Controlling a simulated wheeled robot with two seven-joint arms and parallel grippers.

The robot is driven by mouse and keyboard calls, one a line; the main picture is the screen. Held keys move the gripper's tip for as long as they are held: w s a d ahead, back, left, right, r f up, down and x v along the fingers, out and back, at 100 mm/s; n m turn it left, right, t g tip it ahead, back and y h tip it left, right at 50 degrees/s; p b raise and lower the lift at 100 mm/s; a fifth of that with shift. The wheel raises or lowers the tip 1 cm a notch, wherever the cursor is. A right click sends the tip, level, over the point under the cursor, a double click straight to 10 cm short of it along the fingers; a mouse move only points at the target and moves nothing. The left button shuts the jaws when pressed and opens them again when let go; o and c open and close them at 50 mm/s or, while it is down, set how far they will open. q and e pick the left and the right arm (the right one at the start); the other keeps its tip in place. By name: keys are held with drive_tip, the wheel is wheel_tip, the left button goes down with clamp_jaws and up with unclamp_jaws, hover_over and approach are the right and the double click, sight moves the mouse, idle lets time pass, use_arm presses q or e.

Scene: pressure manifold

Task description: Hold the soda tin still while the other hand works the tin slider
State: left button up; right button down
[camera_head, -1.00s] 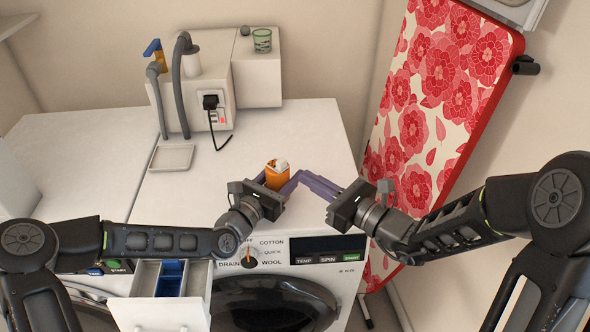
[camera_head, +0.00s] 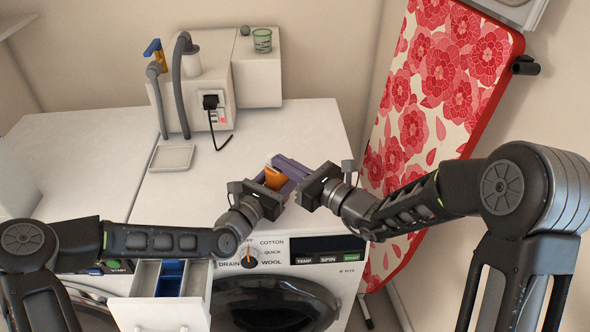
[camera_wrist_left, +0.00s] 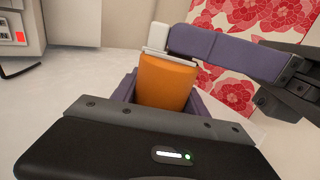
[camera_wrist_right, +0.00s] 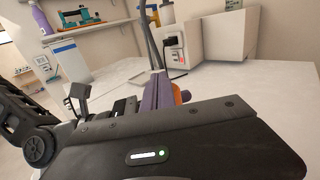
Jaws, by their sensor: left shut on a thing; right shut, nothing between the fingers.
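The orange soda tin (camera_head: 273,178) stands over the right part of the washing machine top.
A small tray (camera_head: 172,158) lies on the left. The detergent drawer (camera_head: 160,311) is open in front. A flowered ironing board (camera_head: 425,100) leans at the right.

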use_arm(q)
drive_tip(key=shift+d, duration=0.1)
use_arm(e)
drive_tip(key=shift+w+a, duration=0.2)
use_arm(q)
drive_tip(key=shift+s, duration=0.1)
use_arm(e)
drive_tip(key=v, duration=1.4)
use_arm(q)
drive_tip(key=o, duration=1.5)
